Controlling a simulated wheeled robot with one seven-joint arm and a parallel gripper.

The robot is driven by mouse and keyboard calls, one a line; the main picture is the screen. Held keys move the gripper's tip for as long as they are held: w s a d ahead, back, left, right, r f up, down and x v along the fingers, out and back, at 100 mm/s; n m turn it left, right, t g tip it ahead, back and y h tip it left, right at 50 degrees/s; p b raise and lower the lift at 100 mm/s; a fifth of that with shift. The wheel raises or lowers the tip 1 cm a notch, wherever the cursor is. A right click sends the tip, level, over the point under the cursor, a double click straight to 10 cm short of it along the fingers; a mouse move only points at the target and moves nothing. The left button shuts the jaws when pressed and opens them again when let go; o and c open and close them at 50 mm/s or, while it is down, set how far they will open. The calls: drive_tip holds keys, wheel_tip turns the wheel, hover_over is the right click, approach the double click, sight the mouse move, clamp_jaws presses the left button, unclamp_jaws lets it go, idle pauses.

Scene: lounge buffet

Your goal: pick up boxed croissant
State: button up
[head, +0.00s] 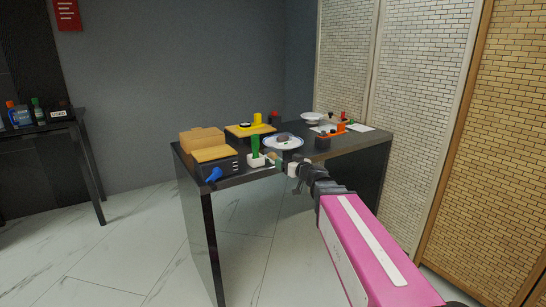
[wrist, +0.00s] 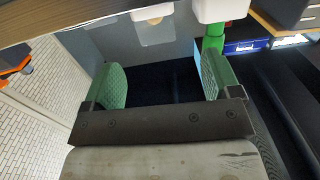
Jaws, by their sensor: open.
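I cannot pick out a boxed croissant with certainty. The nearest match in the head view is an open brown cardboard box (head: 202,138) at the back left of the dark table; its contents are hidden. My gripper shows in the wrist view (wrist: 165,82) with its two green fingers wide apart and nothing between them. In the head view my arm reaches to the table's front edge, to the right of the cardboard box and apart from it. The fingers are too small to make out there.
The dark table (head: 350,150) also holds a wood-topped dark box (head: 217,155), a green item (head: 255,147) by a small white container (head: 257,162), a blue item (head: 213,175), and a white plate (head: 284,142) with food. A second table (head: 62,125) stands left. The floor between is clear.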

sight(274, 150)
drive_tip(key=x, duration=1.1)
drive_tip(key=shift+w+d+r, duration=0.15)
drive_tip(key=shift+w+r, duration=0.05)
drive_tip(key=shift+r, duration=0.1)
drive_tip(key=c, duration=1)
